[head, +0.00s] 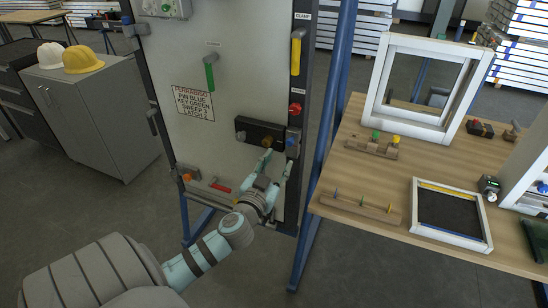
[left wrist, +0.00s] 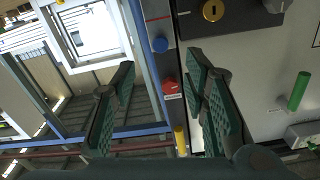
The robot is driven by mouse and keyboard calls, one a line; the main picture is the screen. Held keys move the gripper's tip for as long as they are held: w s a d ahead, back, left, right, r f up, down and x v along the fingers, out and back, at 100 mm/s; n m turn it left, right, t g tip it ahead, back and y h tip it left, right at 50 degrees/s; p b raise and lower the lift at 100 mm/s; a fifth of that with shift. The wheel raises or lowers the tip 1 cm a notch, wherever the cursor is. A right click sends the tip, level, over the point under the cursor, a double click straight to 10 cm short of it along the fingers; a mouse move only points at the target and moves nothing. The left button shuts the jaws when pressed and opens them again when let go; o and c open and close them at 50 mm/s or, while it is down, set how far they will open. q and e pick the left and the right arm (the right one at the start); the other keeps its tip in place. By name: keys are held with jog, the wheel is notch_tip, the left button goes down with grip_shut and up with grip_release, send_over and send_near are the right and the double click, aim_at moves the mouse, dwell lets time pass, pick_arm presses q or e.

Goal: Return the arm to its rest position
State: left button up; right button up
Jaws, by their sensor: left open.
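My left arm comes in from the lower left in the head view and reaches toward the lower part of a grey upright panel (head: 228,100). My left gripper (head: 279,160) is open, with its fingers just below a black lock box (head: 246,127) and a blue knob (head: 292,142). In the left wrist view the two fingers (left wrist: 160,75) are spread wide with nothing between them. The brass keyhole (left wrist: 212,10) of the lock box and the blue knob (left wrist: 159,45) show beyond the fingertips, and I see no contact with them. My right gripper is not in view.
The panel carries a green handle (head: 210,75), a yellow handle (head: 296,50) and a red knob (head: 295,108). A blue post (head: 325,120) stands right of it, then a wooden table (head: 350,185) with frames and pegged blocks. Grey cabinets (head: 95,110) stand left. Floor is clear lower left.

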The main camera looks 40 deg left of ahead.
pick_arm(q)
jog(key=v, duration=0.2)
jog(key=shift+s+d, duration=0.15)
jog(key=shift+s, duration=0.2)
